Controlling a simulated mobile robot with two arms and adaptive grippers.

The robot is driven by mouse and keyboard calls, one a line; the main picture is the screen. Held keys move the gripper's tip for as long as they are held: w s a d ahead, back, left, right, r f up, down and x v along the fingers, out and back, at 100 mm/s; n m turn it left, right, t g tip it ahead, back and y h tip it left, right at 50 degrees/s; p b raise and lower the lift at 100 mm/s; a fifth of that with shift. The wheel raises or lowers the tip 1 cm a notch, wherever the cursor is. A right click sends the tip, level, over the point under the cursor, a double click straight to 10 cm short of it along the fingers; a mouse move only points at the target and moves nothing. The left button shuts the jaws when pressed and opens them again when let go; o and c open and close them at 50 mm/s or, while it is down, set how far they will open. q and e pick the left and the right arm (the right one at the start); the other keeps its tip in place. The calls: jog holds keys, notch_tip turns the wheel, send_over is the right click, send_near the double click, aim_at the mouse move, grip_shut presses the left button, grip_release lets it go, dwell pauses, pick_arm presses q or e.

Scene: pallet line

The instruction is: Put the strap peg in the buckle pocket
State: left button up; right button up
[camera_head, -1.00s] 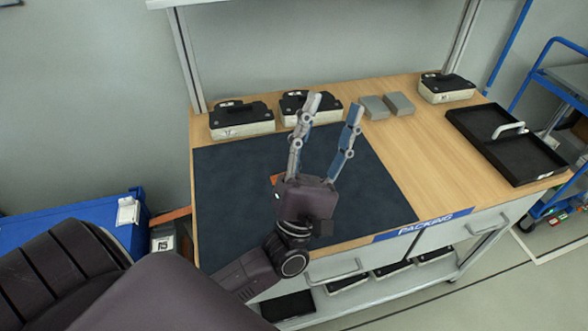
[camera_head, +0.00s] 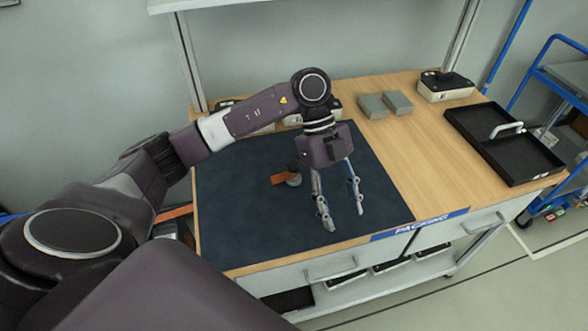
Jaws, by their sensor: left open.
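A small orange piece (camera_head: 279,179) lies on the dark mat (camera_head: 235,220), touching or next to a small grey and black part (camera_head: 294,177). I cannot tell which of them is the strap peg or the buckle. A second orange strip (camera_head: 174,212) shows at the bench's left edge, partly hidden by my left arm. My left gripper (camera_head: 342,214) is open and empty, fingers pointing down over the mat, to the right of the small orange piece and apart from it. No buckle pocket can be made out. My right gripper is out of view.
Black-topped cases stand at the back, two partly hidden behind my left arm and one at the right (camera_head: 445,88). Two grey blocks (camera_head: 385,104) lie on the wood. A black tray (camera_head: 505,150) is at the right. The mat's front is clear.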

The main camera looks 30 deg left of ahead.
aim_at(294, 164)
pick_arm(q)
jog(key=w+a+t+y, duration=0.1)
jog(key=w+a+y, duration=0.1)
jog(key=a, duration=0.3)
jog(key=w+a+r+n+t+y, duration=0.1)
jog(key=w+a+y, duration=0.1)
jog(key=a, duration=0.3)
jog(key=w+a+r+n+t+y, duration=0.1)
jog(key=w+a+y, duration=0.1)
jog(key=w+a, duration=0.2)
jog(key=shift+a+r, duration=0.2)
jog(key=shift+a, duration=0.85)
jog(key=shift+w+a+n, duration=0.1)
jog(key=shift+a+n, duration=0.2)
jog(key=shift+a, duration=0.1)
jog(key=f+p, duration=0.3)
jog(key=f, duration=0.4)
jog(key=shift+a, duration=0.2)
jog(key=shift+f, duration=0.25)
grip_shut()
